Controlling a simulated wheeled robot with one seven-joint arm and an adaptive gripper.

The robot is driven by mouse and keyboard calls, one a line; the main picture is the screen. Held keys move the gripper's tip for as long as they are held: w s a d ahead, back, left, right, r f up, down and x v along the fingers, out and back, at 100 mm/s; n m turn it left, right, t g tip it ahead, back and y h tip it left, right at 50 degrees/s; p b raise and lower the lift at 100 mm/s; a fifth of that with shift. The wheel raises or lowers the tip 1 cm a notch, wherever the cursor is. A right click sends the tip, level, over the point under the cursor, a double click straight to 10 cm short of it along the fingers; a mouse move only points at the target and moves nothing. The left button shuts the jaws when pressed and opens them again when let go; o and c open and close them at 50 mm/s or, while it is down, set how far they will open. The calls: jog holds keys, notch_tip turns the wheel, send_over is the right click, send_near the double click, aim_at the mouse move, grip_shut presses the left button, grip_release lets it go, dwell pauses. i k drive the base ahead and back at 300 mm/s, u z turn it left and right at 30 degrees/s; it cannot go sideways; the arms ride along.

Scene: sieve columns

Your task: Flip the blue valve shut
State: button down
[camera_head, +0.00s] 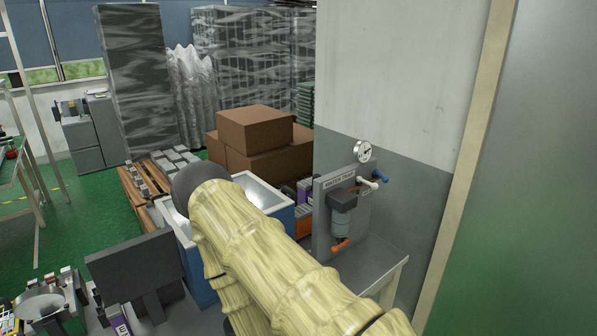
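The blue valve (380,175) is a small blue lever at the upper right of a grey upright panel (325,205) marked with a white label. A white-handled lever (367,183) sits just below and left of it, close beside it. An orange lever (340,245) is lower on the panel, under a grey cylindrical unit (341,215). A round gauge (363,151) stands above the panel. My gripper is not in view. My own pale yellow arm crosses the lower middle, left of the panel, and shows no fingers.
The panel stands on a light table (368,268) against a wall (390,95). A door frame (465,170) is to the right. Left of the panel are a blue bin (260,190), brown boxes (255,128) and a wooden pallet (135,195). The green floor (75,235) is open at left.

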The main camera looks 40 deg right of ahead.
aim_at(376, 174)
jog(key=u, duration=1)
jog(key=k, duration=1.45)
jog(key=z, duration=1.75)
jog(key=i, duration=0.6)
